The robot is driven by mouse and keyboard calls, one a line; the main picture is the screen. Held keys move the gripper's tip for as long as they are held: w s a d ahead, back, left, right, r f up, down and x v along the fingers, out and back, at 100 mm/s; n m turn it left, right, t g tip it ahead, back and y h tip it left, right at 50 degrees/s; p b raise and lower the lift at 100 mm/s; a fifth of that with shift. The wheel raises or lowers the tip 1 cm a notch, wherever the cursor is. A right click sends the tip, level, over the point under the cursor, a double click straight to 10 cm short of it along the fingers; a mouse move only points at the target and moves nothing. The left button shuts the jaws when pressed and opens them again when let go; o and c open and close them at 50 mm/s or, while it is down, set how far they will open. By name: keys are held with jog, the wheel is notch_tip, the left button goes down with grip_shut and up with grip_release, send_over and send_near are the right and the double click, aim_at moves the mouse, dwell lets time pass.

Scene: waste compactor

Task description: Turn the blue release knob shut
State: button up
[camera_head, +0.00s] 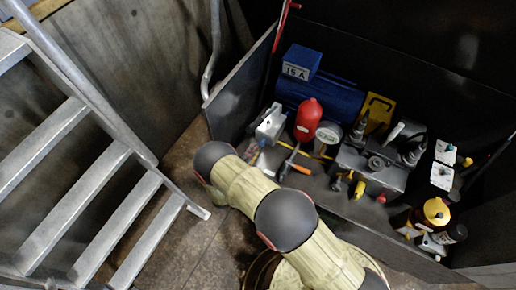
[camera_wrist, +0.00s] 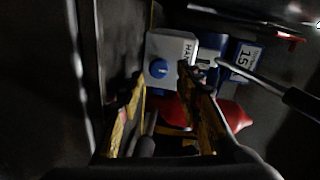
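The blue release knob (camera_wrist: 158,68) is a small round knob on the face of a light grey block (camera_wrist: 172,50) with partly hidden black lettering, in the wrist view. The block also shows in the head view (camera_head: 270,123), where I cannot make out the knob. My gripper (camera_wrist: 165,84) is open in the wrist view, its two yellow-and-dark fingers spread apart. The knob appears between and beyond the fingertips, with no visible contact. In the head view my arm hides most of the gripper.
A red rounded vessel (camera_head: 308,115) stands right of the block, near a blue motor (camera_head: 328,97) with a "15 A" box (camera_head: 300,62). A gauge (camera_head: 328,136), a grey valve block (camera_head: 372,172) and a yellow-capped container (camera_head: 436,212) stand farther right. Metal stairs (camera_head: 90,175) are at left.

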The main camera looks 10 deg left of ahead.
jog(key=shift+v, duration=2.35)
jog(key=shift+f, duration=0.1)
